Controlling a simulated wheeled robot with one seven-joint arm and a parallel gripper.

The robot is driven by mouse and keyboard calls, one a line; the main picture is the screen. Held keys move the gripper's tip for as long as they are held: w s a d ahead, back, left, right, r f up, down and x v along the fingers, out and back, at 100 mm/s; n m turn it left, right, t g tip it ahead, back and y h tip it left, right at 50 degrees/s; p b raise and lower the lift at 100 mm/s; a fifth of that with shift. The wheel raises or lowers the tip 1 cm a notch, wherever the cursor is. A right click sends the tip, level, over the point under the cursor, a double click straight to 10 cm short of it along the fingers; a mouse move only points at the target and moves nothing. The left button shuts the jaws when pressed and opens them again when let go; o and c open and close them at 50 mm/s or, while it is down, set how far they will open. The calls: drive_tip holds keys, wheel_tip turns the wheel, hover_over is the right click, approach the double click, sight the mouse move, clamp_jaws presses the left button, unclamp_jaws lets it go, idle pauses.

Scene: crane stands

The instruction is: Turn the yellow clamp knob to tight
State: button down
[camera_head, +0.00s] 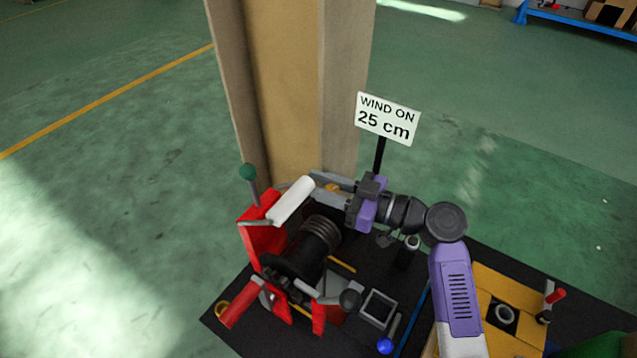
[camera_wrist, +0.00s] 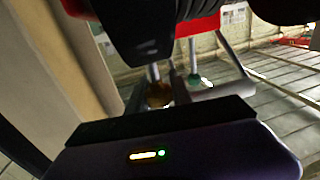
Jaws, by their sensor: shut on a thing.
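The yellow clamp knob (camera_head: 333,187) is a small amber spot at the back of the red winch (camera_head: 262,236), beside a grey metal bracket. In the wrist view the knob (camera_wrist: 158,95) shows just past the dark edge of my gripper, with a metal rod above it. My gripper (camera_head: 346,197) reaches in from the right and is shut on the knob; the finger contact is largely hidden. No tight mark on the knob can be made out.
A white sign (camera_head: 387,118) reading "WIND ON 25 cm" stands behind my gripper. A tall beige column (camera_head: 290,90) rises behind the winch. The winch has a white roller (camera_head: 292,200), a green-knobbed lever (camera_head: 248,172) and a red handle (camera_head: 240,303). A blue-knobbed lever (camera_head: 385,345) stands in front.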

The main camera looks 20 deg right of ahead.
drive_tip(key=shift+f+m+t+h+b, duration=0.15)
drive_tip(key=shift+m+t+h+b, duration=0.15)
drive_tip(key=shift+d+m+t+h+b, duration=0.1)
drive_tip(key=shift+m+t+h+b, duration=0.25)
drive_tip(key=shift+m+t+h, duration=0.35)
drive_tip(key=h, duration=0.1)
drive_tip(key=m+t+h, duration=0.1)
drive_tip(key=m+h, duration=0.1)
drive_tip(key=shift+w+d, duration=0.15)
drive_tip(key=shift+d, duration=0.1)
drive_tip(key=m+h+p, duration=0.1)
drive_tip(key=t+h+p, duration=0.1)
drive_tip(key=m+h+p, duration=0.1)
drive_tip(key=h, duration=0.1)
drive_tip(key=shift+w+d+r+m+t, duration=0.15)
drive_tip(key=shift+d+r+m+t, duration=0.15)
drive_tip(key=shift+d, duration=0.1)
drive_tip(key=shift+d+m+h+p, duration=0.1)
drive_tip(key=shift+m+h+p, duration=0.3)
drive_tip(key=shift+p, duration=0.45)
drive_tip(key=shift+d+f+m+h+p, duration=0.15)
drive_tip(key=shift+m+h+p, duration=0.3)
drive_tip(key=shift+h+p, duration=0.55)
drive_tip(key=shift+d+f+m+h+p, duration=0.1)
drive_tip(key=shift+m+h+p, duration=0.5)
drive_tip(key=shift+p, duration=0.55)
drive_tip(key=c, duration=1.1)
unclamp_jaws()
drive_tip(key=shift+c, duration=0.2)
